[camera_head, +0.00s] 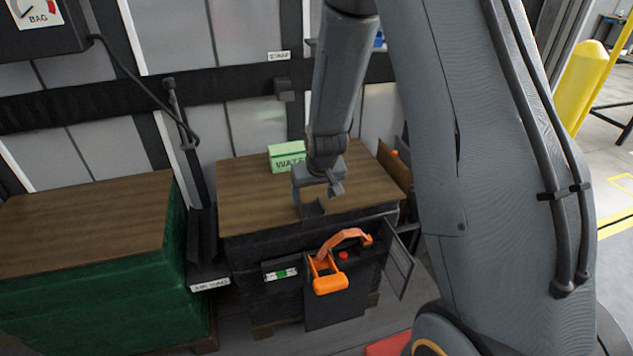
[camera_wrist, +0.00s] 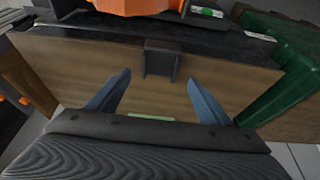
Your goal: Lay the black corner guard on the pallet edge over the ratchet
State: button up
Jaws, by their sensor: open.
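The black corner guard (camera_head: 312,208) rests on the front edge of the wooden-topped pallet load (camera_head: 250,207), above and a little left of the orange ratchet (camera_head: 330,283). In the wrist view the guard (camera_wrist: 162,58) sits over the edge, with one face on the wood and the other toward the front side. My gripper (camera_head: 320,190) is above the top, just behind the guard. Its two blue-grey fingers (camera_wrist: 158,96) are spread apart with nothing between them, and the guard lies beyond their tips. The ratchet is partly cut off at the top of the wrist view (camera_wrist: 132,6).
A light green box (camera_head: 287,155) stands at the back of the load. A green-wrapped load (camera_head: 100,285) with a wooden top is at the left. A labelled black holder (camera_head: 208,272) stands between the loads. A hinged panel (camera_head: 399,266) sticks out at the right.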

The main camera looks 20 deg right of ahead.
jog(key=v, duration=0.9)
jog(key=s+r+g, duration=0.3)
jog(key=s+g, duration=0.1)
jog(key=s, duration=1.6)
jog(key=shift+s+b, duration=0.3)
jog(key=shift+b, duration=0.05)
